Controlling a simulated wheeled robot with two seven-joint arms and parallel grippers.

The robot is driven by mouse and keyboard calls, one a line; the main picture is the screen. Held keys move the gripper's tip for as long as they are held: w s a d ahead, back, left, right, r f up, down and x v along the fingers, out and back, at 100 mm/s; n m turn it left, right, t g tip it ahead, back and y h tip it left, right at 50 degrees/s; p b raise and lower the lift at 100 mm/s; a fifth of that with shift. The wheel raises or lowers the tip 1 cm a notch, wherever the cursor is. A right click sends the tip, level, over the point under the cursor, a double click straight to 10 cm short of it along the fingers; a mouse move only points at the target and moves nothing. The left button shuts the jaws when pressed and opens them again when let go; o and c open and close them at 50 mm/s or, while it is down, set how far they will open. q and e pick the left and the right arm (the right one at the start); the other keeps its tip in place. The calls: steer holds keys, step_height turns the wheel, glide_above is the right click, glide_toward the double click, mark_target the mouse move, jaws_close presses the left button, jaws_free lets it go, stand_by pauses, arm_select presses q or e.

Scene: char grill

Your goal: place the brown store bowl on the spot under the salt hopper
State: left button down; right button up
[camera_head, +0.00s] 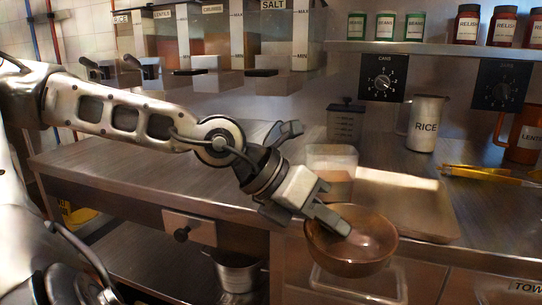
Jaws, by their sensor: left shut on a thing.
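The brown bowl (375,254) is held in the air at the front edge of the counter, opening upward and slightly tilted. My left gripper (334,219) is shut on its rim at the upper left. The salt hopper (272,35), labelled SALT, hangs on the back wall, up and to the left of the bowl. The counter (190,165) below the hopper is partly hidden by my left arm, and I make out no marked spot there. My right gripper is not in view.
A pot (237,272) and a clear bin (358,285) sit below.

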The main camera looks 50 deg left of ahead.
arm_select(q)
step_height(320, 180, down, 8)
steer(key=w+d+m+g+h, duration=0.1)
steer(key=d+m, duration=0.1)
steer(key=shift+d+m+g+h, duration=0.3)
steer(key=shift+d+h, duration=0.05)
steer(key=shift+h, duration=0.05)
stand_by(0.4)
